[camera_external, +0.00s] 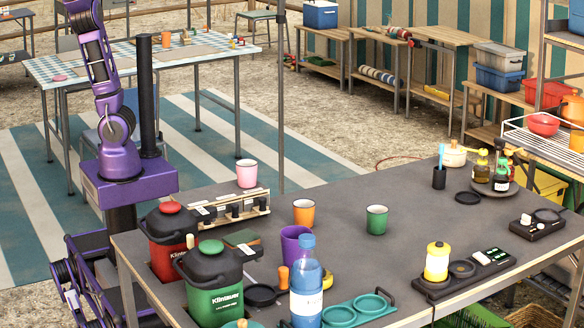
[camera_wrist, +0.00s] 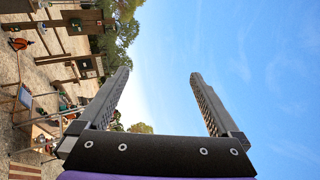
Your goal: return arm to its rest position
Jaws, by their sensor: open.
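My purple arm stands at the left of the external view, raised upright on its base behind the table. Its upper part runs out of the top of that picture, so the gripper is hidden there. In the wrist view my gripper (camera_wrist: 158,75) is open, its two grey fingers wide apart. Nothing is between the fingers, only blue sky. The wrist camera looks out sideways, with the ground and furniture turned on their side at the left.
The dark tailgate table (camera_external: 335,215) holds a red jug (camera_external: 166,250), a green jug (camera_external: 215,300), a blue bottle (camera_external: 306,290), several cups and a yellow canister (camera_external: 436,262). A black post (camera_external: 146,100) stands close beside my arm. A checkered table (camera_external: 110,68) is behind.

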